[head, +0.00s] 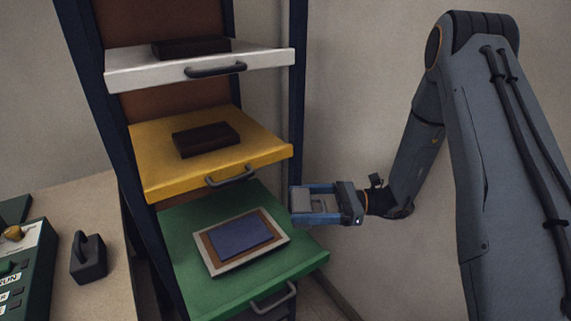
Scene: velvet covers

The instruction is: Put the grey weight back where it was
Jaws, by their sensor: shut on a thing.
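My gripper (301,204) is at the right of the shelf rack, beside the space between the yellow and green shelves. Its blue fingers are shut on a light grey block, the grey weight (305,200), which is partly hidden by the fingers. The weight is held in the air. A dark weight with a handle (90,262) stands upright on the beige table at the left. The green shelf (190,280) is pulled out and bears a framed pad with a blue-violet top (240,237).
The yellow shelf (262,143) holds a dark block (206,139). The white shelf (135,77) above holds another dark block (190,47). A dark rack post (297,95) stands close to my gripper. A green control box (30,265) sits at far left.

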